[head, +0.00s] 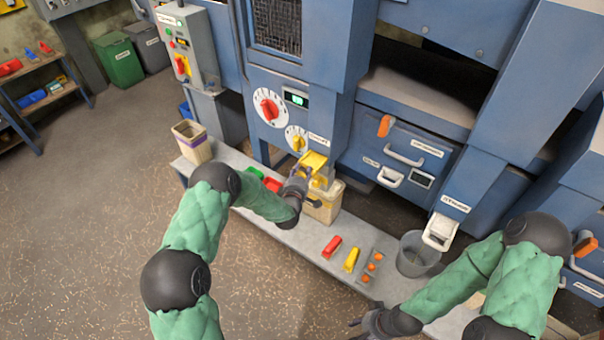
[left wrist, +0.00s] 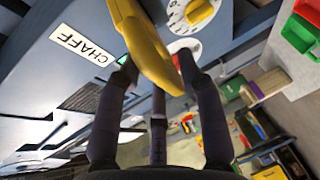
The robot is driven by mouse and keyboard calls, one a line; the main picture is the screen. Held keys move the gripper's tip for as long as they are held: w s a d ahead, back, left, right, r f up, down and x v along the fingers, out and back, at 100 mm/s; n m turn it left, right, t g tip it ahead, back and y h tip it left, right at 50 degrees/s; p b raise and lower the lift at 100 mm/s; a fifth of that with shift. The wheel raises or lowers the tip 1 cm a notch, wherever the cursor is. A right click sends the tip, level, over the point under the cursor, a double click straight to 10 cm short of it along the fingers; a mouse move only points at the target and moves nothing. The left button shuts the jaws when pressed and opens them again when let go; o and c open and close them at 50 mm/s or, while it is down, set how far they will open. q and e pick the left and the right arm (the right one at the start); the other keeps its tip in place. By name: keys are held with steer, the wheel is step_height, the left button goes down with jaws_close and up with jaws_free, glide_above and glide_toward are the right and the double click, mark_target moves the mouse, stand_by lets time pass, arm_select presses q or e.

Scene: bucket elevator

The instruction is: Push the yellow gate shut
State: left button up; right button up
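The yellow gate (head: 314,160) sits on the blue machine's front, above a cream bin (head: 324,203), beside a label that reads CHAFF in the left wrist view. My left gripper (head: 301,177) is right at the gate. In the left wrist view the gate's curved yellow part (left wrist: 145,45) lies at the fingertips of my left gripper (left wrist: 156,66). The fingers stand apart, and I cannot tell whether they touch it. My right gripper (head: 362,322) is low at the bottom edge, away from the gate, and its fingers are too small to read.
The grey bench (head: 300,238) holds a tall cream bin (head: 192,142), a red block (head: 332,246), a yellow block (head: 352,259), a tray with orange pieces (head: 371,266) and a grey bucket (head: 416,254). A white chute (head: 440,231) hangs above the bucket. The floor at left is clear.

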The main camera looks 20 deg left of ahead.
mark_target(312, 164)
arm_select(q)
steer(key=shift+f, duration=0.1)
jaws_close()
steer(key=shift+w+d+f+b, duration=0.15)
steer(key=shift+w+d+b, duration=0.1)
steer(key=shift+w+b, duration=0.3)
steer(key=w+b, duration=0.1)
steer(key=w+d+b, duration=0.1)
steer(key=w, duration=0.1)
steer(key=w+b, duration=0.1)
steer(key=b, duration=0.1)
steer(key=shift+w+d+f, duration=0.1)
steer(key=shift+w+d, duration=0.1)
steer(key=shift+d, duration=0.2)
steer(key=shift+r, duration=0.2)
steer(key=shift+o, duration=1.8)
jaws_free()
steer(key=shift+o, duration=1.4)
steer(key=shift+w+d, duration=0.1)
steer(key=shift+w, duration=0.15)
